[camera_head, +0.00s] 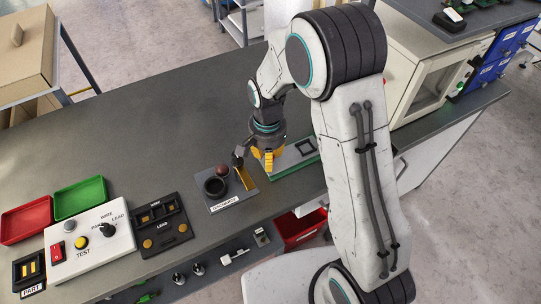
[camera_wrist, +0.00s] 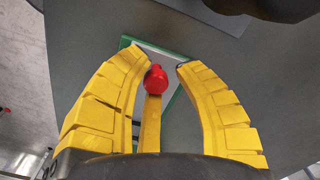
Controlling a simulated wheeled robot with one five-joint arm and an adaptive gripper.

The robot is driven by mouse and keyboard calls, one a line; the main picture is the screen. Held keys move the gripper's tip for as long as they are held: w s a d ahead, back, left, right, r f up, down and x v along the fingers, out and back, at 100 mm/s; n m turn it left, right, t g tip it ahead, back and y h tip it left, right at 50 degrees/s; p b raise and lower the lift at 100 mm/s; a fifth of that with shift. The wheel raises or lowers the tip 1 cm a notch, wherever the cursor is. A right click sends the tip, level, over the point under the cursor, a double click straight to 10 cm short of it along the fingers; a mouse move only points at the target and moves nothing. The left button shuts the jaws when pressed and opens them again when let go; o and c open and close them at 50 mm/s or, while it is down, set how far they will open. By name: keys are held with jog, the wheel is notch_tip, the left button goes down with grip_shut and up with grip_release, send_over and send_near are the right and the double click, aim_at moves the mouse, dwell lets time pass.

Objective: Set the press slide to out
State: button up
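I cannot tell for sure which part is the press slide. A small grey fixture (camera_head: 214,204) with an unclear label stands on the bench. It bears a black round cup (camera_head: 214,186), a dark red ball (camera_head: 222,170) and a yellow strip (camera_head: 245,178). My gripper (camera_head: 267,165) points down just right of this fixture, near a green-edged board (camera_head: 283,172). In the wrist view my gripper (camera_wrist: 157,60) has its two yellow fingers apart. A red knob (camera_wrist: 157,78) shows between them, above a yellow bar (camera_wrist: 151,125). I see no finger touching the knob.
Left on the bench are a red tray (camera_head: 26,221), a green tray (camera_head: 79,198), a white control box (camera_head: 90,246) with a knob and buttons, and a black LEAD holder (camera_head: 161,225). A white cabinet (camera_head: 425,85) stands right. The bench's back middle is clear.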

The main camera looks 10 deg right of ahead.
jog(key=o, duration=0.3)
notch_tip(320, 180, up, 12)
dwell(0.8)
dwell(0.5)
